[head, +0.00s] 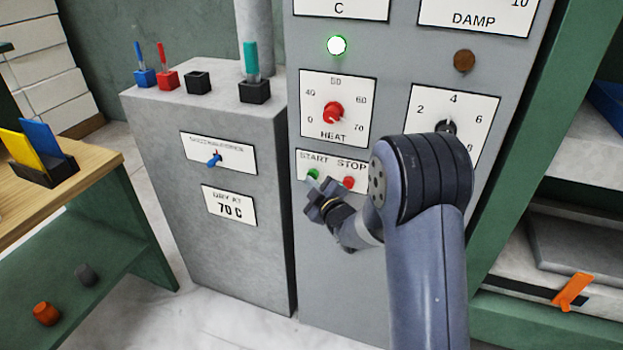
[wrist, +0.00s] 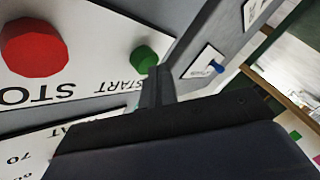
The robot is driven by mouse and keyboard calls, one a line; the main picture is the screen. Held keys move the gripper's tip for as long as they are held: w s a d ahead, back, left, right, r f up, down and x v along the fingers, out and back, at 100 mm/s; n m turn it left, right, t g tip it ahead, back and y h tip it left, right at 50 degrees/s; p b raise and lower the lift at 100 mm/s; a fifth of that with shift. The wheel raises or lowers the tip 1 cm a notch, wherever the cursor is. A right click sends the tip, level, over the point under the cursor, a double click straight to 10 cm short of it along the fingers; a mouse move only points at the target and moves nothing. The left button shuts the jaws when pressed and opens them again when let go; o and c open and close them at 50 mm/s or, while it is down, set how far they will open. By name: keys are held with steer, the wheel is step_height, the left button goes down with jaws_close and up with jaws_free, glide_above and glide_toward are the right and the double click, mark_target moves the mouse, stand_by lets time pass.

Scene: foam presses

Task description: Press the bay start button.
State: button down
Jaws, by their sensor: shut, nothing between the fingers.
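The green start button (head: 313,174) sits on a white plate marked START and STOP, low on the grey panel. The red stop button (head: 348,182) is just to its right. My gripper (head: 314,186) is shut and empty, its tips at or very near the start button. In the wrist view the green button (wrist: 144,59) shows just beyond the shut fingertips (wrist: 156,72), and the red button (wrist: 32,47) is large at the left. I cannot tell whether the tips touch the green button.
Above are a red HEAT dial (head: 333,112), a lit green lamp (head: 337,45) and a dark amber lamp (head: 464,61). A grey cabinet (head: 215,250) with a blue switch (head: 214,160) and a "DRY AT 70 C" label stands left. Green shelving (head: 560,335) is at right.

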steer(key=shift+s+a, duration=0.2)
steer(key=shift+s, duration=0.35)
steer(key=shift+b, duration=0.3)
steer(key=s+b, duration=0.1)
steer(key=s+a+b, duration=0.1)
steer(key=s, duration=0.1)
steer(key=s+b, duration=0.1)
steer(key=shift+s+a, duration=0.35)
steer(key=shift+w, duration=0.1)
steer(key=w+p, duration=0.1)
steer(key=p, duration=0.1)
steer(key=w+d+p, duration=0.1)
steer(key=p, duration=0.1)
steer(key=shift+w+r, duration=0.2)
steer(key=p, duration=0.3)
steer(key=shift+s, duration=0.1)
